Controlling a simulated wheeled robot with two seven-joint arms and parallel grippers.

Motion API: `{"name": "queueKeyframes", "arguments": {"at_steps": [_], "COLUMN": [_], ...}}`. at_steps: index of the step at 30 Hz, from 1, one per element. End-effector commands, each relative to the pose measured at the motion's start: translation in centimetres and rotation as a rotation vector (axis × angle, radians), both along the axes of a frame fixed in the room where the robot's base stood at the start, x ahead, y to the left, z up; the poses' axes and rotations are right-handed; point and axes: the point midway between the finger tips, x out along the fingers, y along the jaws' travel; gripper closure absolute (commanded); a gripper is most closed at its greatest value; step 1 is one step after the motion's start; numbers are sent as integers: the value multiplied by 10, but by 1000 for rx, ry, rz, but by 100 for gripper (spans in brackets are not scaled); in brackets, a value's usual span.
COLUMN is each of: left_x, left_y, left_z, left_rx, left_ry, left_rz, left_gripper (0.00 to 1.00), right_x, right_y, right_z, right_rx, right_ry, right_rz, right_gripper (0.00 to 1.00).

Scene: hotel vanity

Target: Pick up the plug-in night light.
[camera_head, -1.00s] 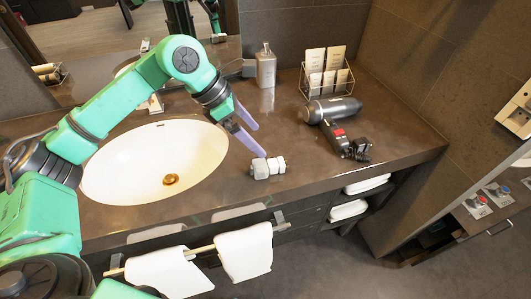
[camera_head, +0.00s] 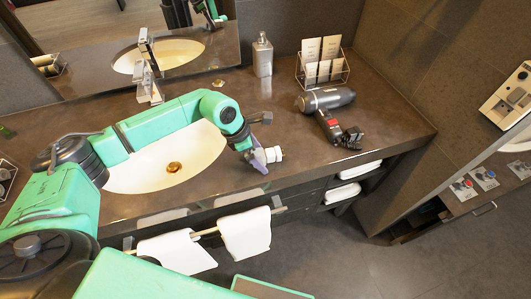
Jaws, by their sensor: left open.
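The plug-in night light (camera_head: 273,154) is a small white piece on the dark counter, right of the sink and near the front edge. Its left part is hidden behind my left gripper (camera_head: 262,162). My left gripper comes in from the left over the sink and points down at the night light, with its purple fingers right at it. The jaws are open. I cannot tell whether the fingers touch it. My right gripper is not in view.
The sink basin (camera_head: 150,170) lies under my left arm, with a faucet (camera_head: 149,82) behind. A soap dispenser (camera_head: 262,55), a wire rack (camera_head: 322,70) with cards and a hair dryer (camera_head: 328,101) stand farther back. Towels (camera_head: 245,234) hang in front.

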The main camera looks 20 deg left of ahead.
Motion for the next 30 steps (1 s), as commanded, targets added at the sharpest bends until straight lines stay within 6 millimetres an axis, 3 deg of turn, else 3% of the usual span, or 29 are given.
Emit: {"name": "queueKeyframes", "arguments": {"at_steps": [2, 3, 10, 18, 23, 26, 30], "left_x": [0, 0, 0, 1, 2, 2, 2], "left_y": [0, 0, 0, 0, 1, 0, 0], "left_z": [0, 0, 0, 3, 18, 40, 89], "left_rx": [0, 0, 0, -1, -1, -2, -1], "left_ry": [0, 0, 0, -1, -4, -7, -12], "left_rz": [0, 0, 1, 1, 1, 1, -1], "left_gripper": [0, 8, 95, 95, 95, 95, 95], "right_x": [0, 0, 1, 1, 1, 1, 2], "right_y": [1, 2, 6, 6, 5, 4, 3], "right_z": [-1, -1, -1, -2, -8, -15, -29], "right_rx": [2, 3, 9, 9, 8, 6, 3], "right_ry": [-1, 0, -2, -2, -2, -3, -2], "right_rz": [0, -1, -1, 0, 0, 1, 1], "right_gripper": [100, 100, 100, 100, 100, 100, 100]}}
